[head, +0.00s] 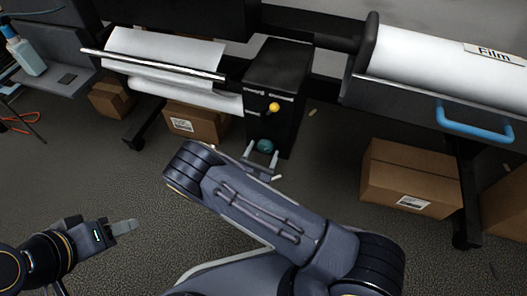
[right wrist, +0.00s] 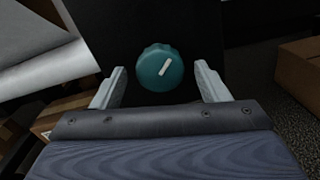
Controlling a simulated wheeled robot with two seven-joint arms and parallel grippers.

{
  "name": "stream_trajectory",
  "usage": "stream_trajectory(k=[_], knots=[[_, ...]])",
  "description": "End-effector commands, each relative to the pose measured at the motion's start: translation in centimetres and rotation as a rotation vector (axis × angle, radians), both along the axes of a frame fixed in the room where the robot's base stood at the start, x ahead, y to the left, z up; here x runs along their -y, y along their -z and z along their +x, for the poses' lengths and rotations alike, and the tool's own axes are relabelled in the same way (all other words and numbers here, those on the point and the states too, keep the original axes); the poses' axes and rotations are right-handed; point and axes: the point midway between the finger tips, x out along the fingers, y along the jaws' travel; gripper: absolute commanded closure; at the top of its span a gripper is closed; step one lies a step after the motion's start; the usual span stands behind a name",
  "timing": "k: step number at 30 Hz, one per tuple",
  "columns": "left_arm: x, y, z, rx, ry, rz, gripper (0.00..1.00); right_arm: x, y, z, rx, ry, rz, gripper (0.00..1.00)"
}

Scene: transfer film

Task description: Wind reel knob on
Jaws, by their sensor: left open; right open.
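The reel knob is a teal round dial with a pale pointer mark, low on the front of a black box (head: 275,85). It shows in the head view (head: 265,146) and in the right wrist view (right wrist: 160,68), where the mark tilts up to the right. My right gripper (right wrist: 161,88) is open, its two fingers apart on either side of the knob in that view, with gaps on both sides. I cannot tell whether the fingertips reach the knob's depth. My left gripper (head: 125,227) is at the lower left of the head view, over the floor, far from the knob.
A yellow knob (head: 273,107) sits above on the same box. A film roll (head: 450,65) with a blue handle (head: 473,122) is at right; white film (head: 165,60) with a metal bar is at left. Cardboard boxes (head: 410,178) stand on the floor below.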

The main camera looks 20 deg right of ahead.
Motion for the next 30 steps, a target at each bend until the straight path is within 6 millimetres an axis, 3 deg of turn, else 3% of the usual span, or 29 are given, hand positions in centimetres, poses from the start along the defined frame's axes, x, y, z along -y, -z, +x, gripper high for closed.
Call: stream_trajectory(k=[12, 23, 30], knots=[[0.00, 0.36, 0.00, 0.000, 0.000, 0.000, 0.54, 0.75, -0.03, 1.06, -0.002, 0.001, 0.000, 0.32], [0.00, 0.38, 0.00, 0.000, 0.000, 0.000, 0.54, 0.73, -0.02, 1.02, -0.002, 0.001, 0.000, 0.76], [0.00, 0.42, 0.00, 0.000, 0.000, 0.000, 0.54, 0.73, 0.01, 1.01, 0.014, 0.001, 0.022, 0.76]])
